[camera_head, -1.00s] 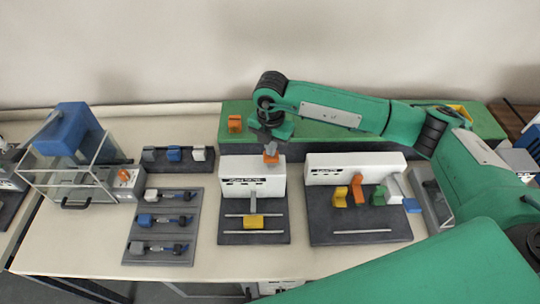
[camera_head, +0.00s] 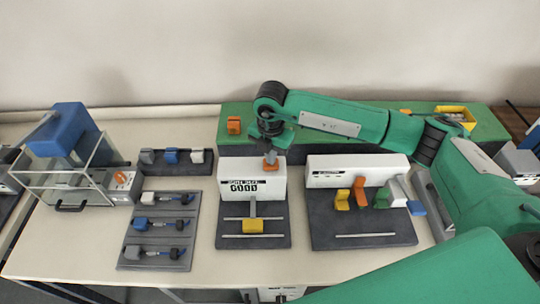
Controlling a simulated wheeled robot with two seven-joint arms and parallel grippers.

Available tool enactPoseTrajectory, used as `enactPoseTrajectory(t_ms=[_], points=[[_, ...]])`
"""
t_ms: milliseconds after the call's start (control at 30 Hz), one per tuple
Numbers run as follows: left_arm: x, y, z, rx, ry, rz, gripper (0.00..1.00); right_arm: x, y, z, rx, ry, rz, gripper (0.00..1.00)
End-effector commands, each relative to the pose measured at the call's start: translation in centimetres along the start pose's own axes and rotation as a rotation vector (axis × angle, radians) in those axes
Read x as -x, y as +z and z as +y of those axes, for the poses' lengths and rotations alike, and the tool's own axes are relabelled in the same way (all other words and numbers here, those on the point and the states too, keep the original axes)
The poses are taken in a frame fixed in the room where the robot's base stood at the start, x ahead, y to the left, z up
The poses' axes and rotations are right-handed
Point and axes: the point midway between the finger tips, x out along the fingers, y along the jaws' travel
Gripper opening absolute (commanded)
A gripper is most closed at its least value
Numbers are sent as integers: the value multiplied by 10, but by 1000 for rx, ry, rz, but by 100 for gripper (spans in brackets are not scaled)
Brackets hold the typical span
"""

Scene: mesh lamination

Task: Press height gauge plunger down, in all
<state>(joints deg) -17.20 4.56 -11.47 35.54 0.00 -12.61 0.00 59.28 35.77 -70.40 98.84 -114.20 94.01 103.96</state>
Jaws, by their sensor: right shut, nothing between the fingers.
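The height gauge is the middle station, a white box (camera_head: 241,186) with a dark display (camera_head: 257,187) on its front, standing on a dark base. The display shows large light characters, possibly a word, too small to read surely. An orange piece (camera_head: 270,163), which looks like the plunger, is at the top of the box. My right gripper (camera_head: 270,152) points down directly above it, apparently touching it, with its fingers shut and empty; the arm partly hides the contact. A yellow block (camera_head: 254,227) lies on the base between thin rails. My left gripper is not in view.
A station with yellow, orange and green levers (camera_head: 358,195) stands to the right. A dark tray (camera_head: 157,240) with several blue and grey parts lies to the left, beside a clear-walled box with a blue top (camera_head: 60,128). The front table strip is free.

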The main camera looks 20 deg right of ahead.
Motion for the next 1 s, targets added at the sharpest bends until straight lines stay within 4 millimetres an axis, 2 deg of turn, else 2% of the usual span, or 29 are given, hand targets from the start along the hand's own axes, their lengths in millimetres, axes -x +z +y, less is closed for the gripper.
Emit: enactPoseTrajectory(t_ms=[167, 1000], points=[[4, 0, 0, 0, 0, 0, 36, 6, -1, -1, 1, -3, 1, 0], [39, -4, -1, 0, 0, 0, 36, 80, 0, 0, 0, -1, 0, 0]])
